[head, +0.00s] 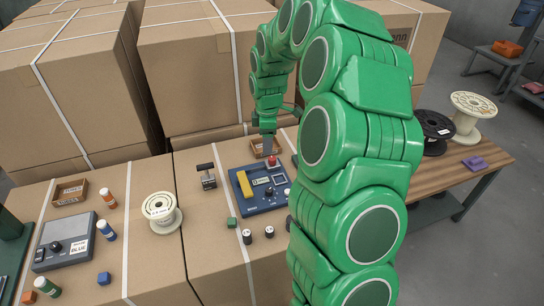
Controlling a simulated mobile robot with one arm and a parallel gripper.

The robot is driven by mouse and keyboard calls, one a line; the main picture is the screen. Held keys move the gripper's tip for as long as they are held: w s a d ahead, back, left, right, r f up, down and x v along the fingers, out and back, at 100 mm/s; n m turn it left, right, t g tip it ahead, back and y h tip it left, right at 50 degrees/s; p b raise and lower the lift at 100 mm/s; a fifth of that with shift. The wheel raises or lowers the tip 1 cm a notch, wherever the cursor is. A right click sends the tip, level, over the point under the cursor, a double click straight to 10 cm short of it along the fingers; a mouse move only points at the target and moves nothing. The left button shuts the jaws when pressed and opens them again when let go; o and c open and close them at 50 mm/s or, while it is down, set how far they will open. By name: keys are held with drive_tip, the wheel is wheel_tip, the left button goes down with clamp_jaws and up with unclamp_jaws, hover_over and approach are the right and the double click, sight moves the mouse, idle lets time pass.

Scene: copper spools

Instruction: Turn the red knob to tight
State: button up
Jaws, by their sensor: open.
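The red knob (272,162) stands near the far edge of a blue panel box (268,204) on the cardboard boxes. The panel also has a yellow bar (245,184), a small display and small round controls. My gripper (268,150) points down just above the red knob, with its jaws open. The fingers are small and dark in this view, so I cannot tell whether they touch the knob or straddle it. The knob's markings are too small to read.
A black clamp-like tool (207,176) and a white spool (161,212) stand left of the panel. A small open carton (262,146) is behind the gripper. Tall boxes (200,70) rise behind.

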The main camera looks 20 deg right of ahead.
drive_tip(key=n, duration=0.1)
hover_over(272, 158)
wheel_tip(272, 158, down, 4)
drive_tip(key=shift+s+f, duration=0.1)
drive_tip(key=shift+s, duration=0.05)
drive_tip(key=shift+f, duration=3.85)
drive_tip(key=c, duration=1.1)
